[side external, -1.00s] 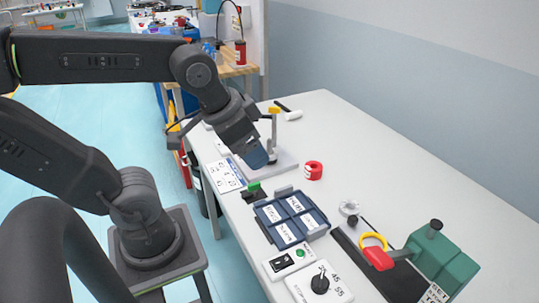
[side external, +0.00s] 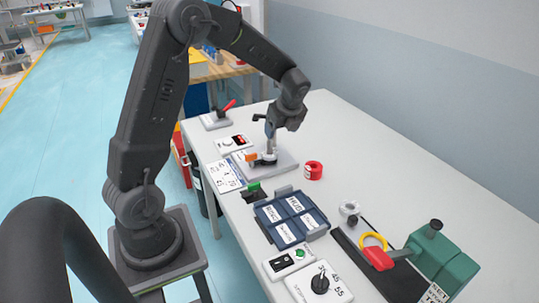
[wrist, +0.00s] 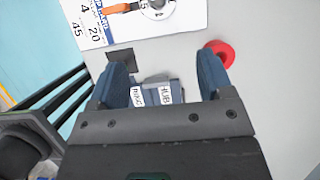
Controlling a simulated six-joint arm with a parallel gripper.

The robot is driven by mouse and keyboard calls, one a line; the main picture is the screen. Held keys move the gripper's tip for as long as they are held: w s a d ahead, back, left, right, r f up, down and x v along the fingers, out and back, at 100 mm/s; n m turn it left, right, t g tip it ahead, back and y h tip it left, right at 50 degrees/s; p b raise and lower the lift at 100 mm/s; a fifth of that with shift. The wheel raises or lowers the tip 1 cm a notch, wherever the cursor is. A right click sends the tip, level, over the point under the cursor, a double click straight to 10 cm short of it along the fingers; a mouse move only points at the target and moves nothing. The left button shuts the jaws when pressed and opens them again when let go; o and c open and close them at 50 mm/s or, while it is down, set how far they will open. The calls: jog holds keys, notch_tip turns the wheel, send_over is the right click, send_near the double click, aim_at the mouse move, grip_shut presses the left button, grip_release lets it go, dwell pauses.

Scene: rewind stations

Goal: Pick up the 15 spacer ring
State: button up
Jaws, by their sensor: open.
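My gripper (wrist: 163,78) is open and empty in the wrist view, its two blue fingers apart. In the side view my gripper (side external: 270,130) hangs above the grey fixture plate (side external: 286,160). The blue tray with labelled compartments (side external: 264,213) lies nearer the side camera; one label reads HUB. The tray also shows between the fingers in the wrist view (wrist: 176,91), below and apart from them. I cannot pick out a spacer ring marked 15; the tray's other labels are too small to read surely, and its contents are unclear.
A red roll (side external: 313,170) stands right of the fixture. A white card with numbers (side external: 223,176) lies left of it. A green machine (side external: 443,262) with a yellow ring (side external: 374,241) and a dial box (side external: 319,287) are at the near end. The right of the table is clear.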

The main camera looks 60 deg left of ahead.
send_over(271, 155)
jog(key=d, duration=0.3)
notch_tip(271, 155, down, 7)
jog(key=shift+w+a+f, duration=0.1)
jog(key=shift+w+f, duration=0.05)
jog(key=shift+f, duration=0.05)
jog(key=shift+a+x, duration=0.1)
jog(key=shift+x, duration=1.25)
jog(key=shift+a+x, duration=0.15)
jog(key=shift+x, duration=1.2)
jog(key=shift+r, duration=0.1)
jog(key=c, duration=0.7)
